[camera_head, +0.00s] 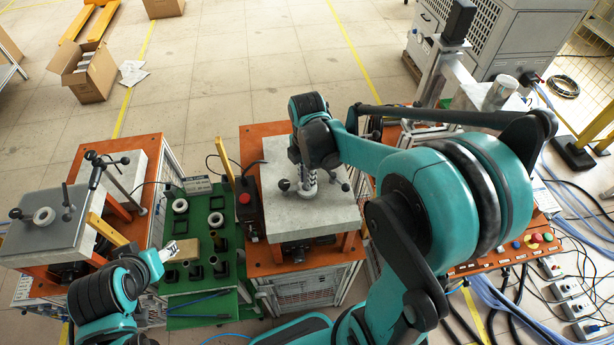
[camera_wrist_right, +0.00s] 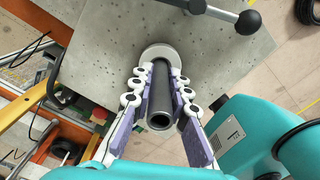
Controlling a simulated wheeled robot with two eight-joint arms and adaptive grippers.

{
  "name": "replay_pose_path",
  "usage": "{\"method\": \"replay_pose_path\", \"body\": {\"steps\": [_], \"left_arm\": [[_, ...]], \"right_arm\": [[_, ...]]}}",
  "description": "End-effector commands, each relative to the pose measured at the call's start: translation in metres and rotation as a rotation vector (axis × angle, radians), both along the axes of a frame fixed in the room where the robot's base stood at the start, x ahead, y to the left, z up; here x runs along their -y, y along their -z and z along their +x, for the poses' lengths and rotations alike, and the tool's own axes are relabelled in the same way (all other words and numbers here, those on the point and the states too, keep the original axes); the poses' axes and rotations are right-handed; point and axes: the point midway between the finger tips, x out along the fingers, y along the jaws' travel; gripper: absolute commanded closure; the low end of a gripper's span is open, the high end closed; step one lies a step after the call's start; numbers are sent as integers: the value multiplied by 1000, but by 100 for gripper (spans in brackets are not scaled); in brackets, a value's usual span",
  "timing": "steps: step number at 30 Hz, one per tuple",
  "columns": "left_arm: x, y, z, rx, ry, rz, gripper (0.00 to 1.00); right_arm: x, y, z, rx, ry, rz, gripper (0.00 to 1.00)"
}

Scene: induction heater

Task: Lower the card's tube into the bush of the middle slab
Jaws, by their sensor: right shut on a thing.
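The middle slab (camera_head: 335,213) is a pale grey block on an orange-topped stand in the head view. It fills the upper part of the right wrist view (camera_wrist_right: 105,50). My right gripper (camera_head: 308,188) is over the slab's middle and points down. In the wrist view, its fingers (camera_wrist_right: 160,95) are shut on both sides of a dark grey tube (camera_wrist_right: 160,112). The tube's open near end faces the camera. Its far end lines up with the pale ring of the bush (camera_wrist_right: 152,53); I cannot tell whether it is inside. My left gripper (camera_head: 169,251) is at lower left, its jaws unclear.
Black-knobbed clamp handles (camera_wrist_right: 247,21) stand on the slab close to my right gripper. A green rack (camera_head: 190,297) with rings and tubes stands left of the slab. A second slab (camera_head: 40,237) is at far left. A control panel (camera_head: 533,243) is at right.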

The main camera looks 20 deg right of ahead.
Motion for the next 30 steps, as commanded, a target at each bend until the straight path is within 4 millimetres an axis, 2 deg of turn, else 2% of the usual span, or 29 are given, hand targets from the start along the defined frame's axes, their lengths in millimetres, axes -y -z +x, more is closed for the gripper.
{"method": "replay_pose_path", "body": {"steps": [16, 22, 23, 25, 26, 30], "left_arm": [[0, 15, 0, 0, 0, 0, 46], [0, 14, 0, 0, 0, 0, 46], [0, 14, 0, 0, 0, 0, 46], [0, 14, 0, 0, 0, 0, 46], [0, 14, 0, 0, 0, 0, 46], [0, 14, 0, 0, 0, 0, 46]], "right_arm": [[0, 18, 0, 0, 0, 0, 100], [0, 16, 0, 0, 0, 0, 100], [0, 16, 0, 0, 0, 0, 81], [0, 16, 0, 0, 0, 0, 63], [0, 16, 0, 0, 0, 0, 60], [0, 16, 0, 0, 0, 0, 60]]}}
